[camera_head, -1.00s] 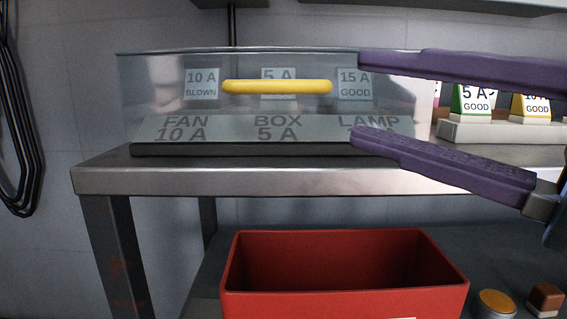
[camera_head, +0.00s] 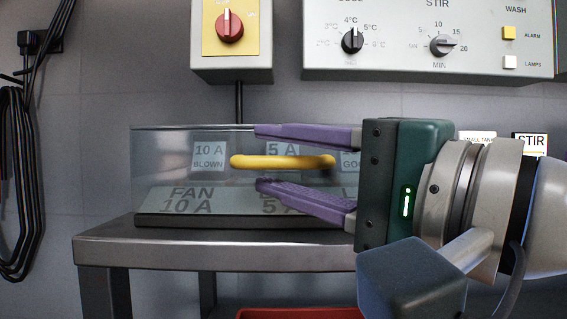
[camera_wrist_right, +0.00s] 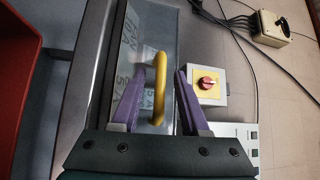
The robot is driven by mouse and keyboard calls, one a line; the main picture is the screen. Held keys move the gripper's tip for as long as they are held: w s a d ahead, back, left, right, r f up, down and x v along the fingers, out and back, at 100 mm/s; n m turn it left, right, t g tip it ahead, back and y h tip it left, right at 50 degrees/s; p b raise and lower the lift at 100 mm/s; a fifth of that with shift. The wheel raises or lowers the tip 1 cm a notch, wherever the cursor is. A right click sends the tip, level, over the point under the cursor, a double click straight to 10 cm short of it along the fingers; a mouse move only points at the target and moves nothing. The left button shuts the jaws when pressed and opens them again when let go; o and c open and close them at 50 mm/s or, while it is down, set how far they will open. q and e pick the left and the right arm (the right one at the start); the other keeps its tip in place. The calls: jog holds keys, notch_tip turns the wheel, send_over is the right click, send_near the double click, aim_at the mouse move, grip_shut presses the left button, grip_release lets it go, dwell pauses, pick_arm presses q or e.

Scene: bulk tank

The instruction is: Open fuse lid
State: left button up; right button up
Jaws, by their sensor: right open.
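The clear fuse lid (camera_head: 150,165) is closed over the fuse box on the metal bench. Its yellow bar handle (camera_head: 284,162) runs level across the front; it also shows in the right wrist view (camera_wrist_right: 160,88). My right gripper (camera_head: 259,157) is open. Its purple fingers reach in from the right, one above the handle and one below, with visible gaps to it. In the right wrist view the handle lies between the two fingers (camera_wrist_right: 160,70). Fuse tags behind the lid read 10 A blown and 5 A; the right part is hidden by my gripper. My left gripper is out of view.
A red rotary switch (camera_head: 229,26) on a yellow plate and a control panel (camera_head: 430,45) are on the wall above. A red bin (camera_head: 290,313) stands below the bench (camera_head: 215,258). Cables (camera_head: 20,180) hang at left.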

jog(key=shift+c, duration=0.3)
grip_shut()
dwell(1.0)
